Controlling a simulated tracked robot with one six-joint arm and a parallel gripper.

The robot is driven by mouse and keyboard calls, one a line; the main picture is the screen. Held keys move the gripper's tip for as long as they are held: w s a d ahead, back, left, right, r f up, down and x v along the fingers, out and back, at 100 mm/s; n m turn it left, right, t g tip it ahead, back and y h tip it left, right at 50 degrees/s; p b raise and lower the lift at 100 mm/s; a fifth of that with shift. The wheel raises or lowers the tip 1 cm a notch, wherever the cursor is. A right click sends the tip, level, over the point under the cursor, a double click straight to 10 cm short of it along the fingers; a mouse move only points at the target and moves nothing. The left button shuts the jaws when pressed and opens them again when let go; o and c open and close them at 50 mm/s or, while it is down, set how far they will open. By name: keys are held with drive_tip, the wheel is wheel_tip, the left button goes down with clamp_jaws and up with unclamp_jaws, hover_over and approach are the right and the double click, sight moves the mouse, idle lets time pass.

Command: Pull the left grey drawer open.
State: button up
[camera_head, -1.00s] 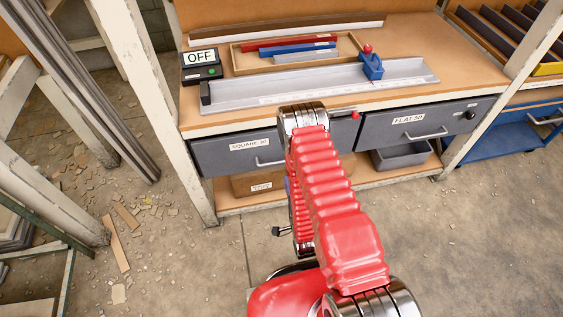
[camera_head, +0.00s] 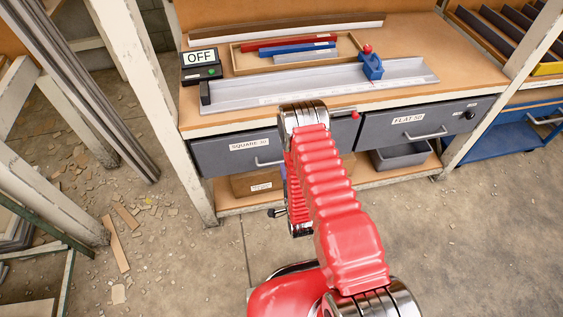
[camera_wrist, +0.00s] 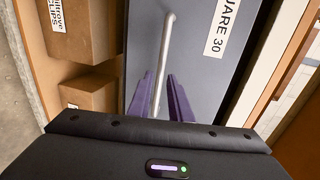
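The left grey drawer (camera_head: 215,156), labelled "SQUARE 30", sits under the bench top and looks closed. Its pale bar handle (camera_head: 268,162) is partly hidden behind my red arm in the head view. In the wrist view the grey drawer front (camera_wrist: 190,50) fills the middle, with the handle (camera_wrist: 167,35) running down toward my gripper. My gripper (camera_wrist: 160,77) has its two purple fingers apart, one on each side of the handle's near part. I see no clear contact between fingers and handle. In the head view my gripper is hidden behind the arm.
The right grey drawer (camera_head: 425,122), labelled "FLAT 50", is beside it. Cardboard boxes (camera_wrist: 90,95) stand on the shelf below. A white bench leg (camera_head: 150,95) stands left of the drawer. The floor in front is clear, with debris at left.

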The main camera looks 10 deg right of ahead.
sight(281, 161)
drive_tip(key=shift+x, duration=3.15)
drive_tip(key=shift+c, duration=0.3)
clamp_jaws()
